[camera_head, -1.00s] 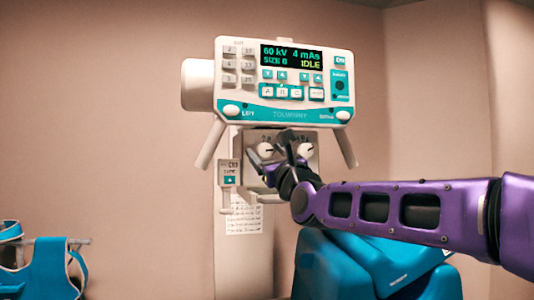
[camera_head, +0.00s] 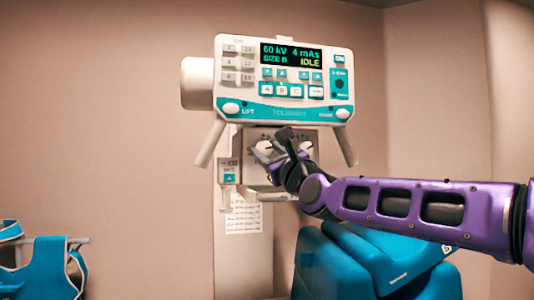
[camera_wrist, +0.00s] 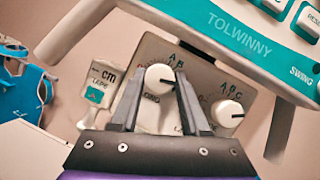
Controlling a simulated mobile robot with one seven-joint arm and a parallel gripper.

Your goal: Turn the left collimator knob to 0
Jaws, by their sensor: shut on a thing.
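The left collimator knob (camera_wrist: 159,78) is a round white dial with a dark pointer line, on a pale panel under the console. In the wrist view its pointer is towards the right, with letters A and B printed above right of it. My gripper (camera_wrist: 161,80) has its two dark fingers on either side of this knob, shut on it. In the head view my gripper (camera_head: 272,155) covers part of the knob. The 0 mark cannot be made out. The right knob (camera_wrist: 228,113) is a similar white dial, free of the fingers.
The console (camera_head: 285,85) hangs just above the knobs, its display reading 60 kV, 4 mAs, IDLE. Its handles (camera_head: 345,145) slope down at both sides. A tape-measure box (camera_wrist: 98,88) sits left of the knobs. A blue chair (camera_head: 370,265) stands below my arm.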

